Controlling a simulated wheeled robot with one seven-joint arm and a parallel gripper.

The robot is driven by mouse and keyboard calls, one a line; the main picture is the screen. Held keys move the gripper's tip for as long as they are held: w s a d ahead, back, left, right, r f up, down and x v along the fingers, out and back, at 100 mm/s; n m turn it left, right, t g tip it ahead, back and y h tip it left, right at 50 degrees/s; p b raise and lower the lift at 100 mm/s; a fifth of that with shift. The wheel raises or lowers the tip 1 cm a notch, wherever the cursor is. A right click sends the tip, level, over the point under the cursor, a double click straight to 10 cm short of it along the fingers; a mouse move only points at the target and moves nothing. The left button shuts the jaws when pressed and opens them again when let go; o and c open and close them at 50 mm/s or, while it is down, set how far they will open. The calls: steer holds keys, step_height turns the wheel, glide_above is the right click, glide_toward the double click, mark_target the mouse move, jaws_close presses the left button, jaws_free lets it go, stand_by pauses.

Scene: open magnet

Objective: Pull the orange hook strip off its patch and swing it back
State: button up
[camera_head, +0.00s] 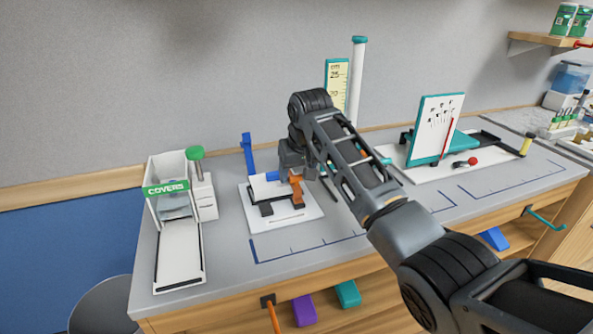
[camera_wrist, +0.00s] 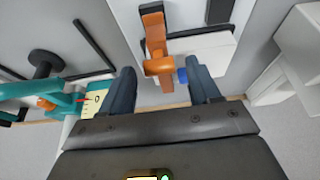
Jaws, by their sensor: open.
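The orange hook strip (camera_head: 297,188) stands on a white board (camera_head: 262,226) on the grey bench. My gripper (camera_head: 290,168) is over the board's back part, close to the strip. In the wrist view my gripper (camera_wrist: 164,88) is open, with the orange end between and just beyond its fingertips. Whether a finger touches it, I cannot tell.
A white covers dispenser (camera_head: 168,190) and a green-topped post (camera_head: 195,153) stand at the left. A teal-and-white panel (camera_head: 434,128) stands at the right. The bench front between them is clear.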

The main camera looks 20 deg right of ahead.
steer(key=shift+f, duration=0.15)
steer(key=shift+c, duration=0.3)
jaws_close()
stand_by(0.3)
